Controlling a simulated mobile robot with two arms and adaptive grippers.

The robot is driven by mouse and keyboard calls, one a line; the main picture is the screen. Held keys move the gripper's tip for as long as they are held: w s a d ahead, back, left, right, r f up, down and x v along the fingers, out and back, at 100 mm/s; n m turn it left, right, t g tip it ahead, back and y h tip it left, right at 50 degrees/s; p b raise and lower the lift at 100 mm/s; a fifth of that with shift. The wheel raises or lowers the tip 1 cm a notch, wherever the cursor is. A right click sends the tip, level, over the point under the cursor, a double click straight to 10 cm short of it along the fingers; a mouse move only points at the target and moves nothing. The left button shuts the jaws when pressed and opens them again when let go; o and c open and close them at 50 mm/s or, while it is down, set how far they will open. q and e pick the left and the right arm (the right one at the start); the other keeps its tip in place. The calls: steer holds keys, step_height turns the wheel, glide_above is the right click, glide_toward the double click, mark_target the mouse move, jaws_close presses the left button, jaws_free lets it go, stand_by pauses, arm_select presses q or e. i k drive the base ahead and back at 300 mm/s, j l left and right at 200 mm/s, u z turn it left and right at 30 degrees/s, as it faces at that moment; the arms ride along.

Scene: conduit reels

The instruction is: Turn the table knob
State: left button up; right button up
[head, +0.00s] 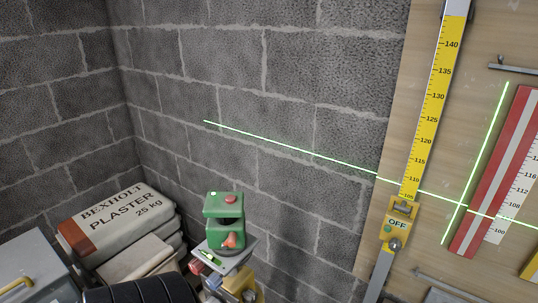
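A green laser level (227,205) with a red button on top stands on a small grey plate (238,258) at the lower middle. A red-orange knob (232,241) sits on the front of its green lower part. Under the plate is a yellow bracket (240,280), cut off by the bottom edge. A round grey knob (394,243) is on a yellow slider marked OFF (397,225), on the vertical scale at the right. I cannot tell which of these is the table knob. Neither gripper is in view.
Plaster bags (115,220) are stacked in the left corner, beside a grey box (35,270) with a yellow handle. A black ribbed object (140,291) is at the bottom left. Green laser lines cross the block wall and the wooden board (475,130), which holds a red-and-white scale (490,170).

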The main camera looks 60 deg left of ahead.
mark_target(214, 281)
steer(key=l+u, duration=0.15)
steer(key=u, duration=2.05)
steer(key=j, duration=0.1)
